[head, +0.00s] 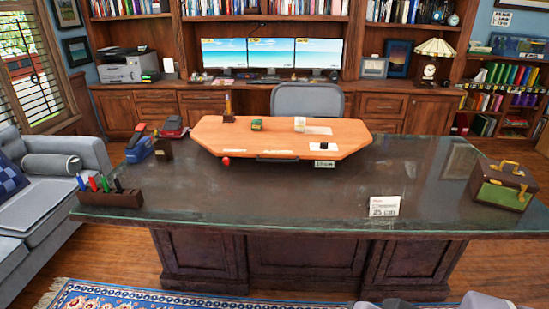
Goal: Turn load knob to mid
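An orange wooden board (270,136) with cut corners lies on the dark glass-topped desk (300,190). A small red round part (226,161) sits at its front left edge; I cannot tell if it is the load knob or how it is turned. A dark bar (284,159) and a small label (325,164) are along the front edge. On the board are a brown upright block (228,106), a green and yellow block (257,125), a pale block (300,124) and a white card (322,146). My gripper is not recognisable in view.
A pen holder (110,198) and a blue device (139,150) stand at the desk's left. A brown and green box (503,185) is at its right, a white card (384,206) near its front edge. A grey chair (308,99) is behind, a sofa (50,190) left.

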